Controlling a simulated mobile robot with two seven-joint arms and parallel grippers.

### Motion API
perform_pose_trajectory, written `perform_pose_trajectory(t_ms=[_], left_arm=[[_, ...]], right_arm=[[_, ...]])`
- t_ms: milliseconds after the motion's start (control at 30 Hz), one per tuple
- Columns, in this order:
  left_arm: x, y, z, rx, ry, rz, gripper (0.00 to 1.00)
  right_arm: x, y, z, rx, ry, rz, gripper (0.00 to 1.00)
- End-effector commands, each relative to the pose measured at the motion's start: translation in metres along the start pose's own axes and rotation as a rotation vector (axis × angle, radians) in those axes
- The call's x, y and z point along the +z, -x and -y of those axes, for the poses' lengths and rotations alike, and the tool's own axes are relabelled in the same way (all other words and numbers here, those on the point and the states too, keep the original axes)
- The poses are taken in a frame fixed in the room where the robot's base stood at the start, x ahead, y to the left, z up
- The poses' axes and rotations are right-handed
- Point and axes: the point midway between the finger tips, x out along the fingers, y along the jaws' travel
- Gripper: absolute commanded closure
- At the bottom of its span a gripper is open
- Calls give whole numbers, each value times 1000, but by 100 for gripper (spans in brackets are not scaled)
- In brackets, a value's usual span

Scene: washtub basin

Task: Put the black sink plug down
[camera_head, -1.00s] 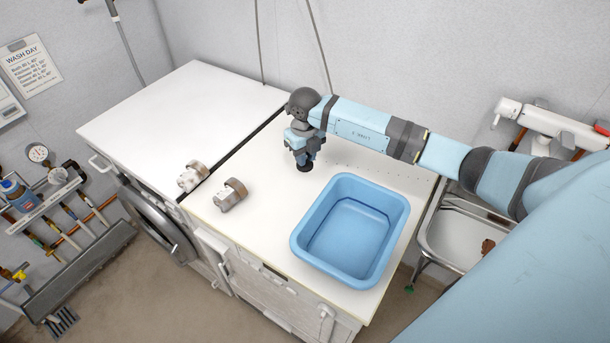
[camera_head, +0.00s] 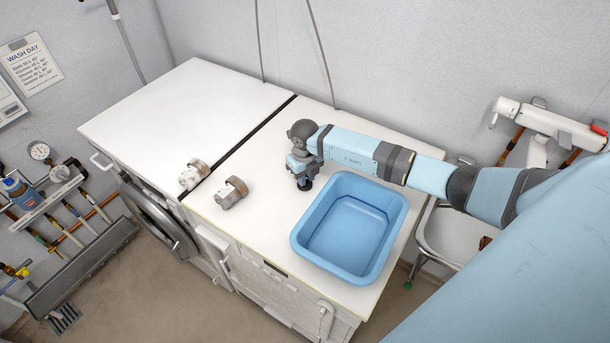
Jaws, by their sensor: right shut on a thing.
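The black sink plug (camera_head: 305,184) shows as a small dark disc under my right gripper (camera_head: 303,175). My right gripper is shut on it, pointing down, just behind and left of the blue basin (camera_head: 303,240). The plug is at or very close to the white worktop (camera_head: 262,240); I cannot tell whether it touches. The basin stands on the worktop and looks empty. My left gripper is not in view.
The left worktop (camera_head: 185,110) is bare. A metal sink (camera_head: 445,235) is at the right. The worktop between fittings and basin is clear.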

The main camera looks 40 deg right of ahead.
Motion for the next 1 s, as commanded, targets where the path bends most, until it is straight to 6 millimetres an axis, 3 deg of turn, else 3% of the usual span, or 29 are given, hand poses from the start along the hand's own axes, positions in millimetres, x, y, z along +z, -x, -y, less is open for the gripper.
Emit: perform_pose_trajectory(t_ms=[33,67,167,567,1000], left_arm=[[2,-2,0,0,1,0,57],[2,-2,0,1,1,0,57],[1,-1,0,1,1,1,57],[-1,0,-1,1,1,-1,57],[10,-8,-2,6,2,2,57]], right_arm=[[0,-3,0,0,0,0,100],[0,-3,0,0,0,0,76],[0,-2,0,0,0,0,53],[1,6,0,0,0,2,53],[1,93,0,-2,1,4,53]])
